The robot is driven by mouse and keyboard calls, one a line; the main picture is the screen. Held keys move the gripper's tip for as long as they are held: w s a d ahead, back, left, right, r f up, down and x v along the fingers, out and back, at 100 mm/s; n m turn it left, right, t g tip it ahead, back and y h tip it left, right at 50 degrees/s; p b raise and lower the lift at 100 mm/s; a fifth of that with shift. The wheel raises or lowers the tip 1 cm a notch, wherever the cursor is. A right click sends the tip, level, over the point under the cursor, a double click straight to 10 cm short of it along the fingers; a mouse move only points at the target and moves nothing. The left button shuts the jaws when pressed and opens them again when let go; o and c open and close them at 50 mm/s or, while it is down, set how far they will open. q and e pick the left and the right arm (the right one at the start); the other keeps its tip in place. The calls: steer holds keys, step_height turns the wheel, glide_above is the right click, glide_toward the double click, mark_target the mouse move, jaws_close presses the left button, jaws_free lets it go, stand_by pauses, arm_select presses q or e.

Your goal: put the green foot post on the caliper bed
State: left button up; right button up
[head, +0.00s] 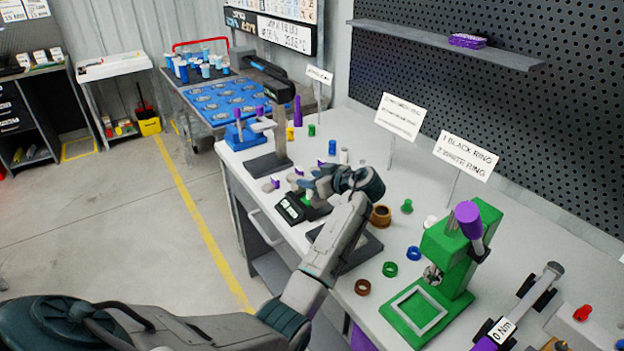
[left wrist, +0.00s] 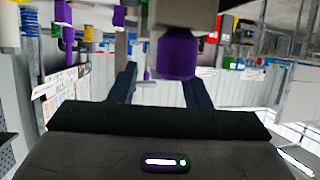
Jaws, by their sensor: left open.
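My left gripper (head: 312,187) is over the middle of the workbench, just above a small black device with a lit display (head: 291,208), which looks like the caliper bed. A small pale green piece (head: 308,197) shows at the device under the gripper; it is partly hidden, so I cannot tell whether it is a post or rests on the bed. Another green knob-like piece (head: 407,206) stands to the right on the bench, and a green cylinder (head: 311,130) stands behind. In the left wrist view the fingers (left wrist: 160,78) are apart. My right gripper is not in view.
A green press (head: 455,255) stands at the right, with several loose rings left of it. A tall dark stand (head: 277,130) rises behind the gripper. Sign posts stand along the back. A purple cylinder (left wrist: 176,55) shows beyond the fingers in the wrist view.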

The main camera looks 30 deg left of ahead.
arm_select(q)
steer(key=b+v, duration=0.3)
steer(key=v, duration=0.8)
steer(key=shift+d+r, duration=0.15)
steer(key=shift+d, duration=0.25)
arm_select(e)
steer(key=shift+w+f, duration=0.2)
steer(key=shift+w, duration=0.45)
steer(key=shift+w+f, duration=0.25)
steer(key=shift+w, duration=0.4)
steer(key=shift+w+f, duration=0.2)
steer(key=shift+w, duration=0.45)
